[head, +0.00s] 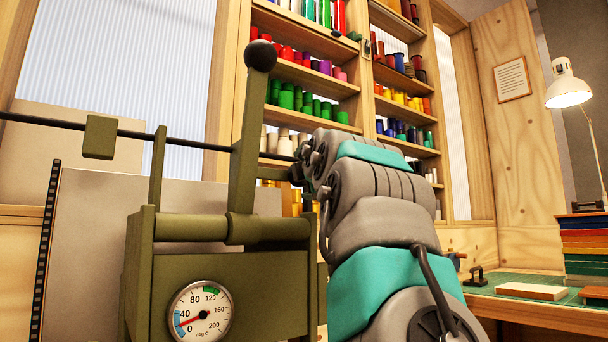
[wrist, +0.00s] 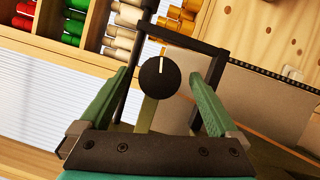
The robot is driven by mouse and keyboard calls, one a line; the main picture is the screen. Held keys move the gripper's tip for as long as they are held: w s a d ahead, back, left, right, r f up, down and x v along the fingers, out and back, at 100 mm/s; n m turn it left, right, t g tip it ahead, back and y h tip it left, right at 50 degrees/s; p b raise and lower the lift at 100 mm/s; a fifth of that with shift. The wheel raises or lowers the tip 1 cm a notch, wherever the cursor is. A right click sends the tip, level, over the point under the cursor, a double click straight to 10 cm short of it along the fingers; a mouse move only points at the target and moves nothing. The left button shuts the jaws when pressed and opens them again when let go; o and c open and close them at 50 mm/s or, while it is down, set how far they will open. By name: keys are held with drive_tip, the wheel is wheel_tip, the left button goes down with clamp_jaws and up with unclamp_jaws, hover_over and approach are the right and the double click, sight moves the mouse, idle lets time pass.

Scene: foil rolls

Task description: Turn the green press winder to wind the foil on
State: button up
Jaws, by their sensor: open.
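The olive-green press (head: 225,280) fills the left and middle of the head view, with an upright lever topped by a black ball and a round dial on its front. In the wrist view a round black knob with a white mark (wrist: 160,76), which looks like the winder, faces me; the mark points up in that picture. My gripper (wrist: 158,80) is open, its two green fingers on either side of the knob, with gaps visible on both sides. I cannot tell how deep the knob sits between them. In the head view my arm hides the gripper and the knob.
The lever (head: 245,140) stands close left of my arm. A dark horizontal bar with a weight (head: 99,137) runs left. Shelves of coloured foil rolls (head: 300,75) stand behind. A bench with a green mat (head: 500,280), a lamp (head: 567,90) and stacked books (head: 585,245) is at right.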

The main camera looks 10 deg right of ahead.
drive_tip(key=s+b, duration=0.2)
drive_tip(key=s, duration=0.5)
drive_tip(key=shift+s+f, duration=0.35)
drive_tip(key=shift+s, duration=0.05)
idle(0.3)
